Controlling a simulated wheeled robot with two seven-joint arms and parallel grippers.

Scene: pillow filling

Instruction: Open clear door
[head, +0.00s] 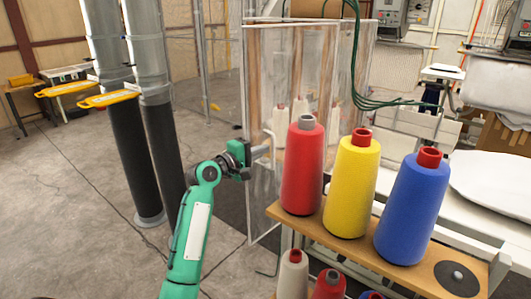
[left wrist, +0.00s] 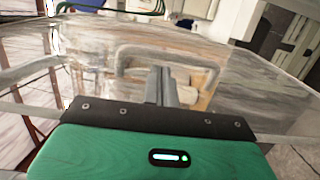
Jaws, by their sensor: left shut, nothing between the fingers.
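The clear door (head: 258,85) is a tall transparent panel at the front left of a clear cabinet in the middle of the head view. A pale handle (head: 271,142) stands on it, and the handle (left wrist: 135,52) crosses the left wrist view as a bent bar. My left gripper (head: 264,150) is at the handle, with its fingers shut and nothing between them. In the left wrist view the shut fingers (left wrist: 162,84) overlap the handle's span; I cannot tell whether they touch it. Whether the door stands ajar is unclear.
Red (head: 303,170), yellow (head: 352,190) and blue (head: 411,210) thread cones stand on a wooden shelf (head: 335,243) close to the right. Large ducts (head: 150,130) with yellow handles stand to the left. The floor (head: 70,210) at left is clear.

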